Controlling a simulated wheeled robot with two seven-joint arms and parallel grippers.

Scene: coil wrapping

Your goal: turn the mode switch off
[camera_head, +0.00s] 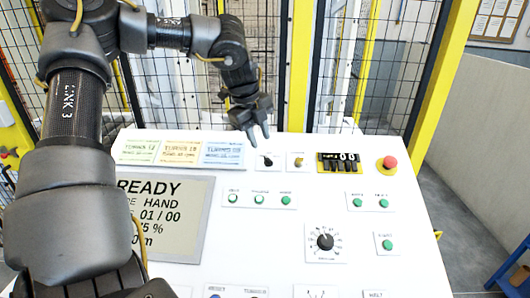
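My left gripper (259,138) hangs over the back edge of the white control panel (270,218), fingers pointing down and spread apart with nothing between them. Just below its fingertips in the picture is a small switch with a black lever (267,161). A similar small switch with a yellowish lever (298,161) is to its right. A large black rotary knob (325,241) sits lower right. The labels are too small to read, so I cannot tell which is the mode switch. The display (165,215) reads READY and HAND, partly hidden by my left arm. My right gripper is out of view.
Three coloured label cards (182,151) lie left of the switches. A black counter (338,162) and a red emergency button (388,163) are to the right. Several green buttons (260,199) sit below. A wire-mesh fence with yellow posts (437,80) stands behind.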

